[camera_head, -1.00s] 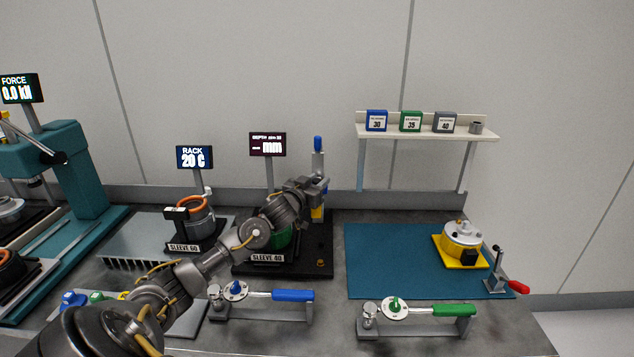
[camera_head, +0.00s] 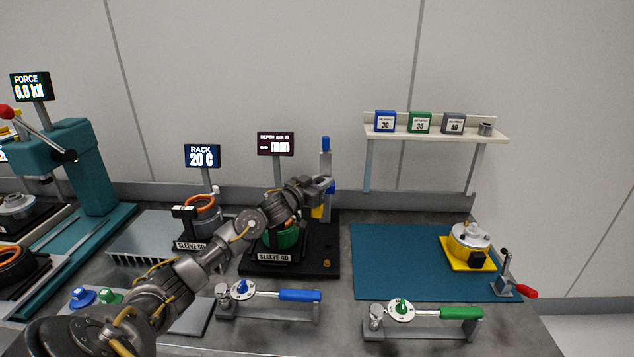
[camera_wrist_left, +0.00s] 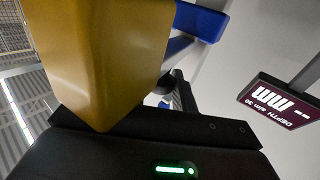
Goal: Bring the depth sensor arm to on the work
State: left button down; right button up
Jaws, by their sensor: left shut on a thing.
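The depth gauge stands on a black base (camera_head: 325,265), with a grey, blue-capped post (camera_head: 325,160) at its back right. The sensor arm on the post shows a yellow block (camera_head: 317,211) and a blue part. My left gripper (camera_head: 322,186) is at the post and shut on the sensor arm; its fingertips are hard to make out. In the left wrist view the yellow block (camera_wrist_left: 105,60) fills the near space, with a blue bar (camera_wrist_left: 200,20) behind it. The green-wound work (camera_head: 284,238) sits in the SLEEVE 40 holder, left of the gripper and partly hidden by my arm.
A dark depth display (camera_head: 276,144) stands behind the holder. The SLEEVE 60 rack (camera_head: 200,225) is to the left. Blue-handled (camera_head: 298,295) and green-handled (camera_head: 460,313) tools lie in front. The teal mat (camera_head: 390,265) has free room; a yellow-based housing (camera_head: 468,245) stands at its right.

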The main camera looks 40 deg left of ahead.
pick_arm(q)
jog(key=c, duration=1.2)
grip_release()
pick_arm(e)
jog(key=shift+s, duration=0.35)
pick_arm(q)
jog(key=s+b, duration=0.2)
jog(key=s, duration=0.8)
jog(key=shift+s+a, duration=0.35)
jog(key=shift+s, duration=0.05)
pick_arm(e)
jog(key=shift+w+f, duration=0.15)
jog(key=shift+f, duration=0.95)
